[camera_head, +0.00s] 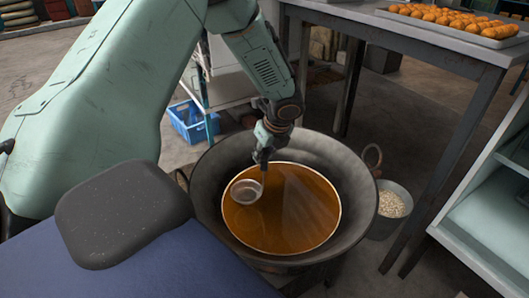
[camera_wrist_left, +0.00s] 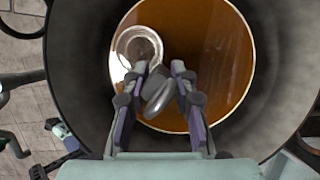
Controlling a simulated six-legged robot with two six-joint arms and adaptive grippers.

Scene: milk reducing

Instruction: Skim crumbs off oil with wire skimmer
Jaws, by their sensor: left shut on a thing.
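A wide dark wok (camera_head: 354,175) holds brown oil (camera_head: 300,205). My left gripper (camera_head: 264,152) is above the far left part of the oil, pointing down. It is shut on the handle of the wire skimmer (camera_head: 247,191). The skimmer's round bowl is at the left side of the oil, at or just over its surface; I cannot tell whether it dips in. In the left wrist view, the skimmer bowl (camera_wrist_left: 138,47) shows near the oil's left edge, beyond my fingers (camera_wrist_left: 158,70). No crumbs can be made out on the oil. My right gripper is not in view.
A metal bucket (camera_head: 388,226) with pale bits stands right of the wok. A table (camera_head: 420,35) at the back right bears a tray (camera_head: 497,42) of fried pieces. A blue crate (camera_head: 190,120) is on the floor behind. A metal shelf (camera_head: 485,215) stands at the right.

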